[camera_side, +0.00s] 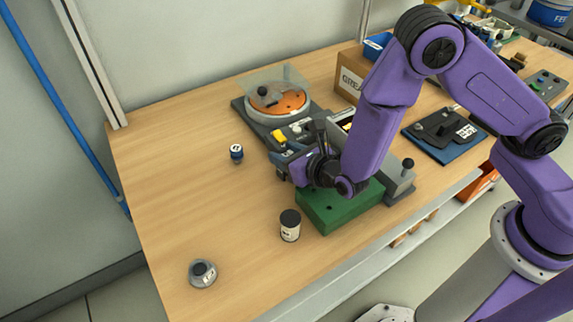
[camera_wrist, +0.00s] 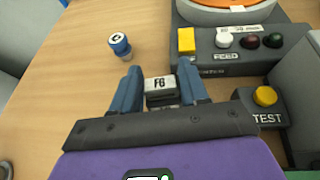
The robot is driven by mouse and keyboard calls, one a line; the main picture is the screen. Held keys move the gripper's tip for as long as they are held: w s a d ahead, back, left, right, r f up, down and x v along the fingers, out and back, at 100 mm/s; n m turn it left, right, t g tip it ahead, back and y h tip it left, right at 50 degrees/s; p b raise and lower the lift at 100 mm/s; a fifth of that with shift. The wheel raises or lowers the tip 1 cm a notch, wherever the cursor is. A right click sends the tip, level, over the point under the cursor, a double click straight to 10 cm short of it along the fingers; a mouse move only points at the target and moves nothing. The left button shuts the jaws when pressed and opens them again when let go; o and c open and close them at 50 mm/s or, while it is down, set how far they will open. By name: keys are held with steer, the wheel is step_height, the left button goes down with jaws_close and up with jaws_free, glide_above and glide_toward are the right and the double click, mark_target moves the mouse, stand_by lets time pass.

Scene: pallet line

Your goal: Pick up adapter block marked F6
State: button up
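The adapter block marked F6 (camera_wrist: 160,84) shows in the wrist view as a small block with a white label on top and darker sides. It lies between the two blue fingers of my gripper (camera_wrist: 162,88), with one finger close on each side. I cannot tell whether the fingers press on it or stand just clear. In the side view my gripper (camera_side: 288,176) is low over the bench, by the control console and the green block. There the F6 block is hidden behind my gripper and wrist.
The console (camera_wrist: 222,70) with buttons and an orange turntable (camera_side: 290,104) stands behind my gripper. A TEST button box (camera_wrist: 262,112) is close on the right. A green block (camera_side: 340,212), a blue-capped piece (camera_side: 237,153), a dark-topped canister (camera_side: 290,232) and a grey knob (camera_side: 203,280) stand nearby.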

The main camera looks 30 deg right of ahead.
mark_target(286, 154)
steer(key=shift+c, duration=1.1)
steer(key=shift+r, duration=0.1)
steer(key=shift+r, duration=0.5)
step_height(286, 154, up, 2)
steer(key=s+d+r, duration=0.6)
steer(key=s+r, duration=0.3)
steer(key=s, duration=0.3)
steer(key=shift+s+d+r, duration=0.15)
steer(key=shift+d+r, duration=0.15)
steer(key=shift+r, duration=0.1)
